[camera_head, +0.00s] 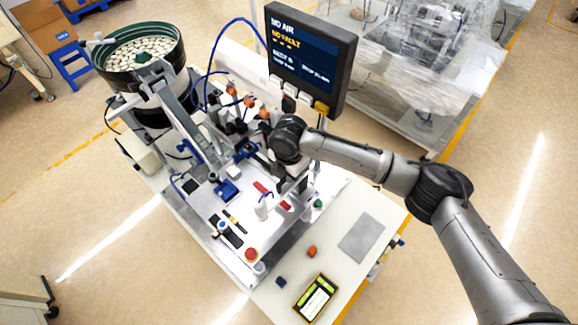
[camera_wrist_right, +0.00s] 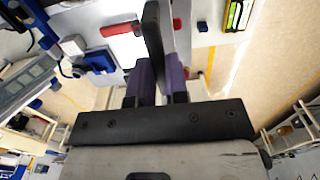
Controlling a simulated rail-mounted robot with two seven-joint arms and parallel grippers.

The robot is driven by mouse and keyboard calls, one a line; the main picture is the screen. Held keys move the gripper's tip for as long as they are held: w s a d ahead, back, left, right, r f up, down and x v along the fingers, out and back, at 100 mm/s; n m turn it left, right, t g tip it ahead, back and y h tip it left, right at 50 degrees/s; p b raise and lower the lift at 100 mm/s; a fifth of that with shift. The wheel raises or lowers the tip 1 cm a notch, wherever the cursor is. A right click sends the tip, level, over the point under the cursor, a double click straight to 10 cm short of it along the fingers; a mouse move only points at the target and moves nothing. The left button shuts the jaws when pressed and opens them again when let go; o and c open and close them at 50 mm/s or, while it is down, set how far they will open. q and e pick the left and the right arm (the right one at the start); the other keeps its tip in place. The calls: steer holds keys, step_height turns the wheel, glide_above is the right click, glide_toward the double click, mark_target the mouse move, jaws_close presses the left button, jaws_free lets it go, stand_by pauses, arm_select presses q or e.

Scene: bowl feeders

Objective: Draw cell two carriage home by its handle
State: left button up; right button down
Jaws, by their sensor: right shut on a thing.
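My right gripper (camera_head: 282,186) reaches in from the right over the machine bench, below the screen. In the right wrist view, its two purple-padded fingers (camera_wrist_right: 157,82) are closed on a dark, upright bar-shaped handle (camera_wrist_right: 153,35). The handle sticks out beyond the fingertips. In the head view my wrist hides most of the handle and the carriage under it, so I cannot tell exactly where the carriage sits on its track. Red pieces (camera_head: 262,188) lie beside the gripper, and one shows in the wrist view (camera_wrist_right: 120,28). My left gripper is in neither view.
A bowl feeder (camera_head: 139,50) full of pale parts stands at the back left, with a sloping track toward the bench. The screen (camera_head: 310,58) reads "NO AIR" and "NO FAULT". A red button (camera_head: 251,254), a grey mat (camera_head: 361,238) and a yellow-framed device (camera_head: 315,298) are in front.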

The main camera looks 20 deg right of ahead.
steer(key=c, duration=1.6)
jaws_free()
steer(key=shift+s+r, duration=0.15)
steer(key=o, duration=0.3)
steer(key=shift+s+d, duration=0.2)
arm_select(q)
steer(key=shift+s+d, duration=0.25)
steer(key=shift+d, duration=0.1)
arm_select(e)
steer(key=shift+o, duration=0.9)
arm_select(q)
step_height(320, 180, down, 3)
steer(key=b, duration=0.2)
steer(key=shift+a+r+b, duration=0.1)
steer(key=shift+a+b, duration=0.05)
steer(key=shift+b, duration=0.25)
arm_select(e)
step_height(320, 180, up, 14)
steer(key=shift+f, duration=0.2)
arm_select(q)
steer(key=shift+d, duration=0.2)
